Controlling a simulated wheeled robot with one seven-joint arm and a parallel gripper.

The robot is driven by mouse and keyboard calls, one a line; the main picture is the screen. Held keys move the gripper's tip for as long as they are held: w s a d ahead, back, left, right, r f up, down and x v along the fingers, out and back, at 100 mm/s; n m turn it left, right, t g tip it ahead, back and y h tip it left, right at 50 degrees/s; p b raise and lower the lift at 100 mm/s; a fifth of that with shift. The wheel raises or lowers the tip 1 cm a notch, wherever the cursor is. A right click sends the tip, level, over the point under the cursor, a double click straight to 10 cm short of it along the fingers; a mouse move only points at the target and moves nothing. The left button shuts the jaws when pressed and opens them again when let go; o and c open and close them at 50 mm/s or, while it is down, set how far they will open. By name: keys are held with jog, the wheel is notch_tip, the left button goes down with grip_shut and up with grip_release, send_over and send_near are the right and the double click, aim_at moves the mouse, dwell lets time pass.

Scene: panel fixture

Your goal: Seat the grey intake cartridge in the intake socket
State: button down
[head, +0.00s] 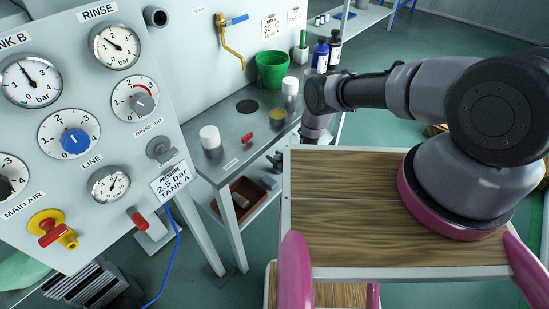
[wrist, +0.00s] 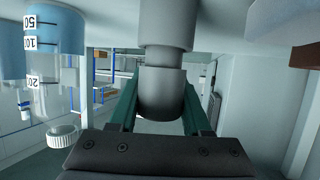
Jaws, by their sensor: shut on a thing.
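In the wrist view, a grey cylinder (wrist: 163,92), which looks like the intake cartridge, is held between the green fingers of my gripper (wrist: 160,112). Its rounded lower end shows just above the dark gripper body. A wider grey cylindrical part (wrist: 168,22) lies directly above it in the picture. I cannot tell whether that is the intake socket or part of the cartridge, or whether the two are joined. In the head view my arm reaches down at the bench's right end. The cartridge cannot be made out there, and I cannot identify the intake socket.
The gauge panel (head: 80,190) stands at left. In the wrist view a graduated blue container (wrist: 57,45) is close at left.

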jog(key=shift+r, duration=1.85)
dwell(0.3)
jog(key=shift+r, duration=2.5)
